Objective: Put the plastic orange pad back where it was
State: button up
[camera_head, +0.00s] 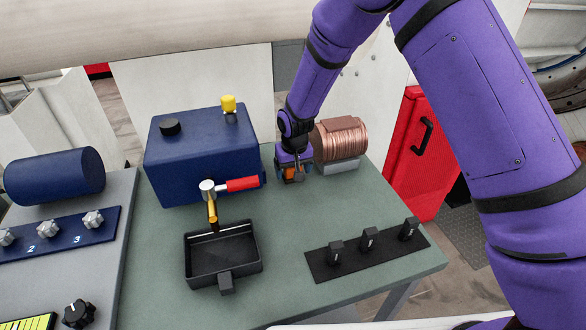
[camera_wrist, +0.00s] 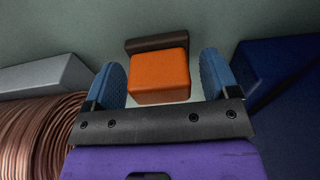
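The orange pad (camera_wrist: 160,76) is a small block with a dark brown strip (camera_wrist: 156,43) along its far side. In the wrist view it lies between the two blue fingertips of my gripper (camera_wrist: 162,77). A narrow gap shows at the right finger; the left finger is very near the pad's edge. The fingers are apart and do not look closed on it. In the head view my gripper (camera_head: 292,172) points down at the back of the green table, and only a bit of orange shows there. Whether the pad rests on the table is hard to tell.
A blue box (camera_head: 195,155) stands left of my gripper, and a copper coil (camera_head: 340,139) on a grey base (camera_head: 338,166) stands close right.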

notch_tip(320, 180, up, 12)
jog(key=s, duration=0.1)
jog(key=shift+s+d, duration=0.2)
dwell(0.4)
jog(key=shift+r, duration=0.1)
jog(key=s+d+r+m+t, duration=0.1)
jog(key=s+d+r, duration=0.5)
jog(key=d+r, duration=0.35)
jog(key=s+d+r+m+t, duration=0.1)
jog(key=s+d+r, duration=0.4)
jog(key=d+r, duration=0.45)
jog(key=s+d+r, duration=0.2)
jog(key=s+d, duration=0.1)
jog(key=s, duration=0.4)
jog(key=s+d+r+t, duration=0.1)
jog(key=s+d+r, duration=0.1)
jog(key=s, duration=0.5)
jog(key=s+d+r+m, duration=0.1)
jog(key=s+d, duration=0.3)
jog(key=s, duration=0.4)
jog(key=shift+d+r+t, duration=0.35)
jog(key=shift+r+t, duration=0.05)
jog(key=shift+r, duration=0.35)
